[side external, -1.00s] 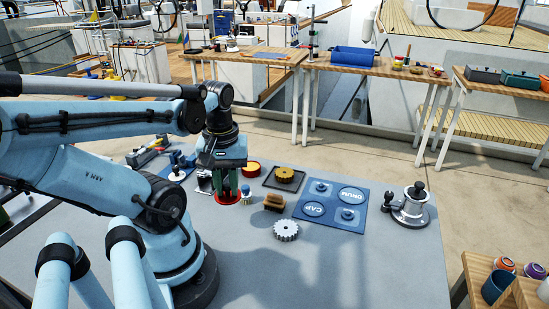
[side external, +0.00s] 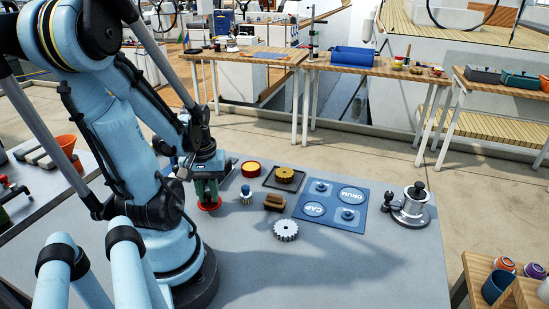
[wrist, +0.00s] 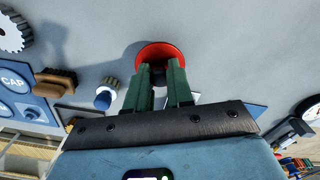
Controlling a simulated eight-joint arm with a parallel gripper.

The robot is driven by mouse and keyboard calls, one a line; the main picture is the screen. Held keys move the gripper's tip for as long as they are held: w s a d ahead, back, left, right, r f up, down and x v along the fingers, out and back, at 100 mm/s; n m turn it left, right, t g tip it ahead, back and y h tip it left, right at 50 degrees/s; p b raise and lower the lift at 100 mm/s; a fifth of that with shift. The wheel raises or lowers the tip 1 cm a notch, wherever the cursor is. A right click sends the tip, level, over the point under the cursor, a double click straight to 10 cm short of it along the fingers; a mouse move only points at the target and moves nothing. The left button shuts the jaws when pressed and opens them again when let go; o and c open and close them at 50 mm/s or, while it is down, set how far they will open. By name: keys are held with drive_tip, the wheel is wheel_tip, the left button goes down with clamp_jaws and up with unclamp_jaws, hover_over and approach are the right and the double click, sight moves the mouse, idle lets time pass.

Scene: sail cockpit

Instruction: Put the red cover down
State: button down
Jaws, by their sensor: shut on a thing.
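The red cover (side external: 210,206) is a round red disc at the tips of my gripper (side external: 208,197), on the left part of the grey table in the side view. In the wrist view, the red cover (wrist: 160,47) has a dark middle, and the green fingers of my gripper (wrist: 160,78) close on that middle. The fingers point down and the cover looks about level. It is low over the table; I cannot tell whether it touches the surface.
A blue mat (side external: 331,219) marked DRUM and CAP lies right of centre. A metal winch (side external: 411,208) stands at the right. A grey gear (side external: 286,230), brown brush (side external: 274,202), blue-and-white item (side external: 247,196), red-rimmed yellow part (side external: 250,169) and dark tray (side external: 298,184) lie between. The front right table is bare.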

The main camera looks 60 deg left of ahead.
sight(208, 193)
drive_tip(key=shift+f, duration=1.2)
drive_tip(key=shift+f, duration=0.1)
drive_tip(key=c, duration=1)
unclamp_jaws()
drive_tip(key=shift+r, duration=6.05)
drive_tip(key=w+d+r+m+t, duration=0.1)
drive_tip(key=w+d+m+t, duration=0.6)
drive_tip(key=w+d+m, duration=0.6)
drive_tip(key=w+d, duration=0.4)
drive_tip(key=w, duration=0.1)
drive_tip(key=shift+d+r+m, duration=0.15)
drive_tip(key=shift+d+m, duration=0.1)
drive_tip(key=shift+m, duration=0.05)
